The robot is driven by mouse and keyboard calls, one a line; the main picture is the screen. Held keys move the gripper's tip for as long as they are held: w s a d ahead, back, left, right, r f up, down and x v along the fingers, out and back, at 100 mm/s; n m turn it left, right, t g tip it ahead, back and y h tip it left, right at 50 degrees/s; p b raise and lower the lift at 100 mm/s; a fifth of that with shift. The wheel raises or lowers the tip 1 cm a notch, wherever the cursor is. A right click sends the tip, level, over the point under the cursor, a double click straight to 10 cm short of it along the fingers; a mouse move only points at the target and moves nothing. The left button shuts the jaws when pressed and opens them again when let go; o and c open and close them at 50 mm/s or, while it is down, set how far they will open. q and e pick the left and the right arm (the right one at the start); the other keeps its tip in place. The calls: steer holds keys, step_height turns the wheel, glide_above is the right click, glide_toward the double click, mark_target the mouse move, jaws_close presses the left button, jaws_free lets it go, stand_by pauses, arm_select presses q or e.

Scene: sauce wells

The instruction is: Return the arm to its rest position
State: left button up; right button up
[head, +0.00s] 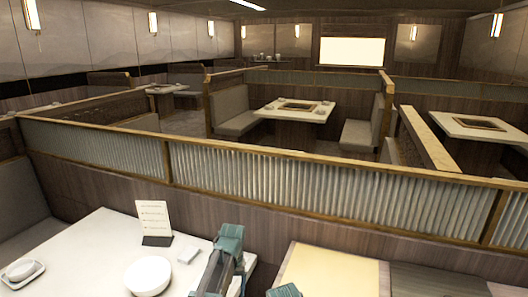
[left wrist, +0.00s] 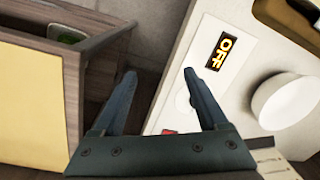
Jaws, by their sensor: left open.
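My left gripper (head: 228,243) is at the bottom middle of the head view, over the right end of the near white table (head: 85,240). In the left wrist view my left gripper (left wrist: 159,76) has its two dark fingers spread wide, with nothing between them. The fingers point toward the gap between the white table and a wooden cabinet. A small teal part shows at the bottom edge of the head view, and I cannot tell which part of me it is. My right gripper is not seen.
A white bowl (head: 148,277), a menu card (head: 153,220) and a small white block (head: 188,255) stand on the table. An OFF label (left wrist: 221,52) shows in the wrist view. A ribbed partition (head: 270,180) runs behind.

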arm_select(q)
steer(key=s+d+m, duration=0.2)
steer(key=s, duration=0.8)
steer(key=s+d+m, duration=0.2)
steer(key=s+d, duration=0.1)
steer(key=s, duration=0.8)
steer(key=shift+s+d+m, duration=0.2)
steer(key=shift+d+m, duration=0.1)
